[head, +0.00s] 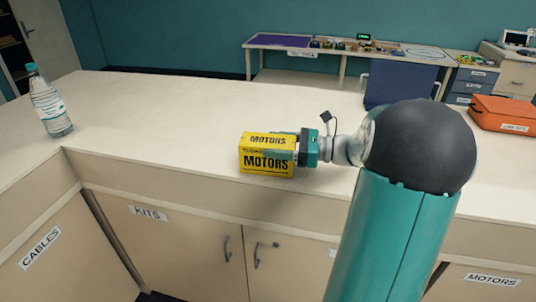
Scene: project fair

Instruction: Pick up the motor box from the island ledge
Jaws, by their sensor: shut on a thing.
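The motor box (266,160) is a yellow box with black "MOTORS" lettering on its top and front. It is at the island ledge (190,130), near its front edge; I cannot tell whether it touches the surface or is slightly above it. My gripper (297,148) reaches in from the right and is shut on the box, with a teal finger across its front face. My dark and teal arm hides part of the ledge on the right.
A water bottle (50,104) stands on the ledge at the left. An orange case (502,114) lies at the right. Cabinet doors labelled "KITS" and "CABLES" are below the ledge. A workbench (345,50) with small parts is at the back. The ledge behind the box is clear.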

